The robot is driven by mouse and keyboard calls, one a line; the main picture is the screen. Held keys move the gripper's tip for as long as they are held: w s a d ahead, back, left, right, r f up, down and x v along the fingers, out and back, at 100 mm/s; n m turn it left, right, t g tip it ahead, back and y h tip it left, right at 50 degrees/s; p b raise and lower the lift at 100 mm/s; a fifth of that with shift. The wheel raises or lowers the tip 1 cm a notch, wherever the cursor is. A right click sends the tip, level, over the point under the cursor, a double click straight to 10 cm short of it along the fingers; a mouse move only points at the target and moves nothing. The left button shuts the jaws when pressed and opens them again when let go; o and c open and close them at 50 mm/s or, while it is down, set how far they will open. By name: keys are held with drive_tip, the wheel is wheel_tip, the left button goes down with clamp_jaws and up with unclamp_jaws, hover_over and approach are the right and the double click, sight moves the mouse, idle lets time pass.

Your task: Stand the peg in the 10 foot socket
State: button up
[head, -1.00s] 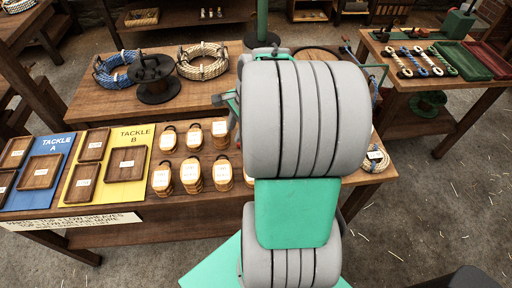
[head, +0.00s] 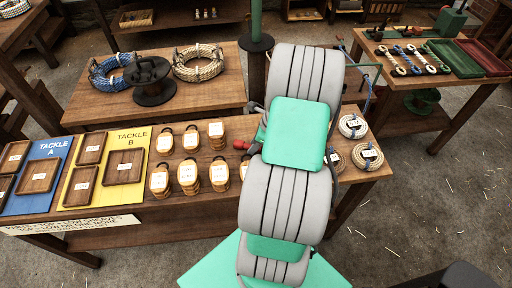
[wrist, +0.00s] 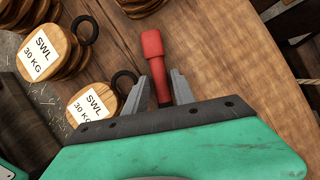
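The red peg (wrist: 153,48) is between the two fingers of my gripper (wrist: 168,88) in the wrist view. The fingers sit close on both sides of its narrower part, and its thicker end points away from my gripper. The peg shows small in the head view (head: 240,145), at the left edge of my arm, over the bench. My gripper is mostly hidden behind my arm there. I cannot make out the 10 foot socket in either view.
Wooden blocks with white labels (head: 188,172) stand on the bench (head: 110,233) left of my arm; some are close beside my gripper in the wrist view (wrist: 92,102). Rope coils (head: 366,156) lie right of my arm. Tackle boards (head: 125,150) are at the left.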

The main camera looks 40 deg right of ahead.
drive_tip(key=shift+c, duration=0.4)
clamp_jaws()
idle(0.4)
